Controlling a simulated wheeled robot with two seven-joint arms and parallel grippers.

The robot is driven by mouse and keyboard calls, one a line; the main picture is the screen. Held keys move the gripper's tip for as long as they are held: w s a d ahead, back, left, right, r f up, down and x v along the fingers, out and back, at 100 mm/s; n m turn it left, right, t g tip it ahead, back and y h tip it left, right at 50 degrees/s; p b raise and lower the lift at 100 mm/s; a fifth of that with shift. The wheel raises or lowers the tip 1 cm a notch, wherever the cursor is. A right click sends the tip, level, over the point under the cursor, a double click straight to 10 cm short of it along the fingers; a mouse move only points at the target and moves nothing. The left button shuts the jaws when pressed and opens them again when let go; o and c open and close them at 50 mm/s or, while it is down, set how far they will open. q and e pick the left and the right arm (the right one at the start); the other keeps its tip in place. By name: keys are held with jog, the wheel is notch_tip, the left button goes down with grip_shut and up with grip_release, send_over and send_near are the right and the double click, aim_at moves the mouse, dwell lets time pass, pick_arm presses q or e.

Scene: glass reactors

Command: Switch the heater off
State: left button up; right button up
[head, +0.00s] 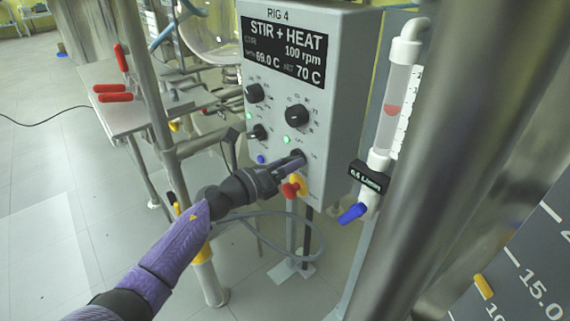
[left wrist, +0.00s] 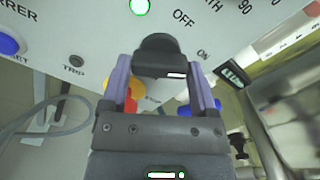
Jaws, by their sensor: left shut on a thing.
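The grey control box (head: 345,70) is labelled RIG 4. Its display (head: 284,50) reads STIR + HEAT, 100 rpm, 69.0 C and set 70 C. My left gripper (head: 292,163) is at the lower right of the panel, shut on a black knob (head: 297,154). In the left wrist view the knob (left wrist: 163,52) sits between the purple fingers (left wrist: 162,80), with OFF and ON printed beside it. A green lamp (head: 287,139) above the knob is lit; it also shows in the left wrist view (left wrist: 140,6). The fingers partly hide the knob. My right gripper is out of view.
A red stop button (head: 290,189) on yellow is just below the gripper. A blue button (head: 261,159) and other black knobs (head: 297,115) are nearby. A flow tube (head: 397,95) with a blue valve handle (head: 352,213) stands right. A metal post (head: 150,90) is left.

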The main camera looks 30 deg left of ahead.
pick_arm(q)
jog(key=n+p, duration=0.5)
jog(key=n, duration=0.6)
jog(key=shift+n, duration=0.6)
dwell(0.4)
jog(key=o, duration=1.1)
jog(key=shift+s, duration=0.1)
